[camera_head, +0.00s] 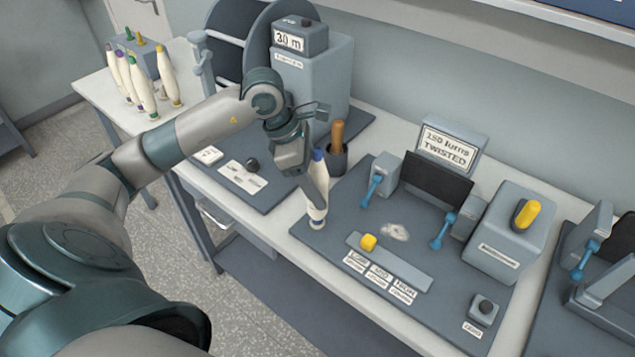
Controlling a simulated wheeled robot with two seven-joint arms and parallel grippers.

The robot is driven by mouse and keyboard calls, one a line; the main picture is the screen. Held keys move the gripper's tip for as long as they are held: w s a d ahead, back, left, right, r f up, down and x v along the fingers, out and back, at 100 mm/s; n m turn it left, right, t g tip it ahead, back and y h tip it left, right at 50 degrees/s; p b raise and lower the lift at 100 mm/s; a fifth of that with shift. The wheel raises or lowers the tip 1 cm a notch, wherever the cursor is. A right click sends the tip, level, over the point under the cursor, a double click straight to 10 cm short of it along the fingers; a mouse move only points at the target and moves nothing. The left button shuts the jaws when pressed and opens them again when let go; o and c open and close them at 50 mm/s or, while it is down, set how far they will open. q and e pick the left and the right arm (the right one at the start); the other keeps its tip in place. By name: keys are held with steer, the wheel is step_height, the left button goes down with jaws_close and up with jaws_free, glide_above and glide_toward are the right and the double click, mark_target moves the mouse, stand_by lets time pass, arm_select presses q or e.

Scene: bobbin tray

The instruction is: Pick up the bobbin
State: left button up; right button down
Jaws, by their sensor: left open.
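A white bobbin with a blue tip (317,215) stands upright at the left edge of the grey mat on the bench. My left gripper (315,184) points down at this bobbin, and its fingers hide the bobbin's middle. The gripper is open; whether its fingers touch the bobbin cannot be told. Several other white bobbins (142,92) with coloured tips stand on the far left table. My right gripper is not in view.
The mat (335,236) also carries a twist-test device with blue handles (441,232), a yellow block on a grey bar (414,268) and a grey box with a yellow knob (508,236). A dark cup with a wooden handle (337,160) stands close behind the gripper.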

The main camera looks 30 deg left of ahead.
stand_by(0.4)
arm_select(q)
steer(key=c, duration=1.2)
steer(key=shift+r, duration=0.1)
